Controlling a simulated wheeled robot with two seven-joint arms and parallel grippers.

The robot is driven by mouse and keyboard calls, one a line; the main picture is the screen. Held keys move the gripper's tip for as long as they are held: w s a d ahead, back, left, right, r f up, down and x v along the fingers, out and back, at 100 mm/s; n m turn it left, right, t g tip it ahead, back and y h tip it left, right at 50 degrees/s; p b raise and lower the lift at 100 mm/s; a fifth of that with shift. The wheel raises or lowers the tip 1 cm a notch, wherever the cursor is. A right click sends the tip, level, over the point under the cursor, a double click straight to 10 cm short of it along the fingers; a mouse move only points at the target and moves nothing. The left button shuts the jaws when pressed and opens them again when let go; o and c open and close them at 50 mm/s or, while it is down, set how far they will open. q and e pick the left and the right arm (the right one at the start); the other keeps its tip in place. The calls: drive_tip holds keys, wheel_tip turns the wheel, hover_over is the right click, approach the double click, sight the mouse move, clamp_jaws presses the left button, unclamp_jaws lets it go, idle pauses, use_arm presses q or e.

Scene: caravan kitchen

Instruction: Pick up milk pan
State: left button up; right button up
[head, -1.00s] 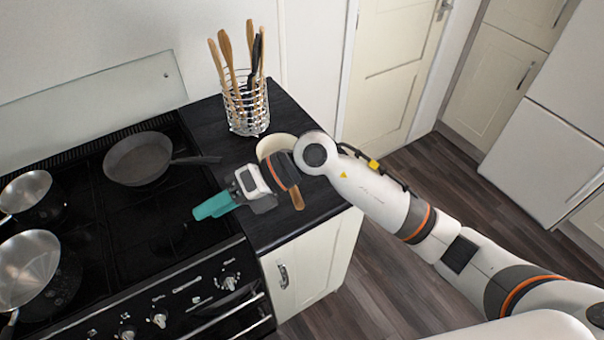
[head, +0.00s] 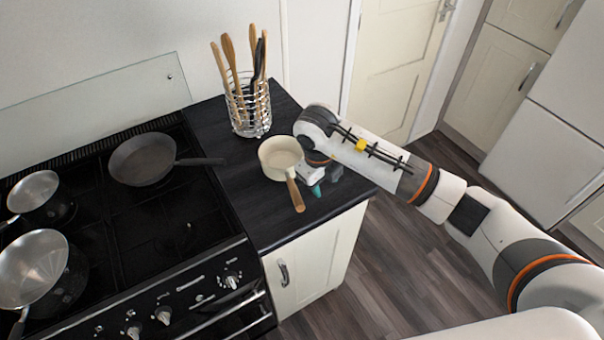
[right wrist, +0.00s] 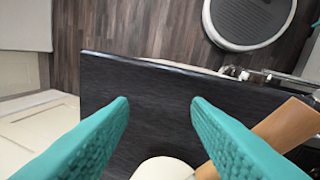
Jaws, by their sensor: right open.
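The milk pan (head: 277,153) is a small cream pan with a wooden handle (head: 295,193). It stands on the dark worktop right of the stove, its handle pointing towards the front edge. My right gripper (head: 317,189) has teal fingers and is just right of the handle, pointing down and partly hidden by its own wrist. In the right wrist view the jaws (right wrist: 160,100) are open with nothing gripped. Part of the cream pan (right wrist: 163,169) shows at the bottom there, and the wooden handle (right wrist: 288,122) lies at the right, partly behind the right-hand finger. My left gripper is out of view.
A wire utensil holder (head: 249,112) with wooden tools stands behind the pan. A dark frying pan (head: 142,159) and two steel pans (head: 32,268) (head: 33,190) sit on the stove. The worktop (head: 235,185) left of the milk pan is bare.

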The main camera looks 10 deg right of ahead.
drive_tip(key=f+p, duration=0.1)
drive_tip(key=f, duration=0.1)
drive_tip(key=f+p, duration=0.2)
drive_tip(key=f, duration=0.1)
drive_tip(key=shift+d, duration=0.2)
drive_tip(key=shift+f, duration=0.3)
clamp_jaws()
unclamp_jaws()
drive_tip(key=shift+r, duration=0.15)
wheel_tip(320, 180, up, 12)
drive_tip(key=a+b, duration=0.1)
drive_tip(key=b, duration=0.4)
drive_tip(key=shift+s+a, duration=0.25)
drive_tip(key=shift+s, duration=0.1)
